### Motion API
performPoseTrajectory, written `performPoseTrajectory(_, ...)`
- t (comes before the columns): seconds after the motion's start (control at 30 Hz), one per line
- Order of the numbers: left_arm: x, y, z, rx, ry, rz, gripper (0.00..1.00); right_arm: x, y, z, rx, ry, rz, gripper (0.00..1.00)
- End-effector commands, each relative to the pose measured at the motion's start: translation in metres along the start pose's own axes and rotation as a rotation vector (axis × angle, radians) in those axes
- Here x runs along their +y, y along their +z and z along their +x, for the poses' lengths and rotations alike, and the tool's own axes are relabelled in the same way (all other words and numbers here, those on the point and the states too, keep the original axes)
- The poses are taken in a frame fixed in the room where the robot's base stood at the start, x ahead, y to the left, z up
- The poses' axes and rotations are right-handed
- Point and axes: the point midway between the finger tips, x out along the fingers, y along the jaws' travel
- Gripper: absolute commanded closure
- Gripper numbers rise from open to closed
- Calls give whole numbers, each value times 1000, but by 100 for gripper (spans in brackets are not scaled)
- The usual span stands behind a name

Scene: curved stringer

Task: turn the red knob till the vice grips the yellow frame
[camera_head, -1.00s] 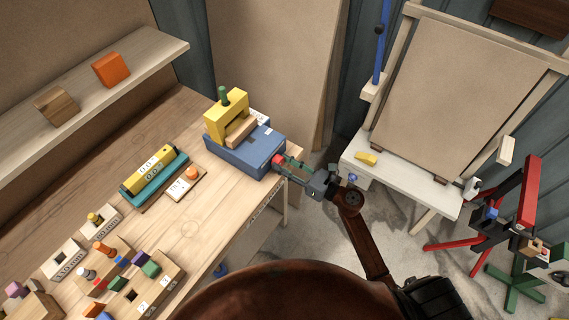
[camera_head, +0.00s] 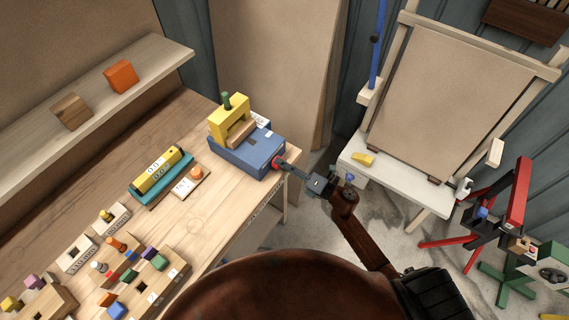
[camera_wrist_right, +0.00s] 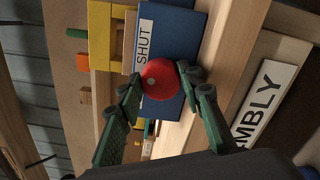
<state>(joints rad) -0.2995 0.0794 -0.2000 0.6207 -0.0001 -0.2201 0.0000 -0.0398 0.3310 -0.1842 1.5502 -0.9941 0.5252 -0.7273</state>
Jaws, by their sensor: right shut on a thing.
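The blue vice (camera_head: 247,154) stands on the workbench near its right corner, with the yellow frame (camera_head: 220,125) upright on top. A wooden block sits within the frame's opening; whether the vice touches the frame is not clear. The red knob (camera_head: 275,162) is on the vice's right side. In the right wrist view the knob (camera_wrist_right: 160,78) shows between the green fingers, beside a "SHUT" label on the vice (camera_wrist_right: 183,35). My right gripper (camera_head: 281,164) is shut on the knob, with a finger on either side. The yellow frame (camera_wrist_right: 99,35) also shows there. My left gripper is not in view.
A teal-and-yellow gauge (camera_head: 160,175), a small card and several peg blocks lie on the workbench (camera_head: 220,205) at the left. A shelf (camera_head: 100,88) runs above them. A white easel table (camera_head: 392,182) stands to the right, with a red stand beyond.

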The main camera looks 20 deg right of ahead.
Motion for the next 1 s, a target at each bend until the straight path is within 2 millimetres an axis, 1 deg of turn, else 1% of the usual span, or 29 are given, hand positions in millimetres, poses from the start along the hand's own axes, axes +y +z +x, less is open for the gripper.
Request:
performPoseTrajectory(0.1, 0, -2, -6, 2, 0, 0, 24, 1, 2, 0, -3, -2, 69, 90)
performPoseTrajectory(0.33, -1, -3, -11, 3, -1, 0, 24, 0, 2, 0, -2, -1, 156, 90)
performPoseTrajectory(0.9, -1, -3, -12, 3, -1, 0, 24, -2, 2, 0, -4, -1, 190, 90)
performPoseTrajectory(0.93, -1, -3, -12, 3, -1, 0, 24, -2, 2, 0, -4, -1, 189, 66)
performPoseTrajectory(1.0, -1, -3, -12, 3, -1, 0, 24, -1, 2, 0, -3, -1, 189, 61)
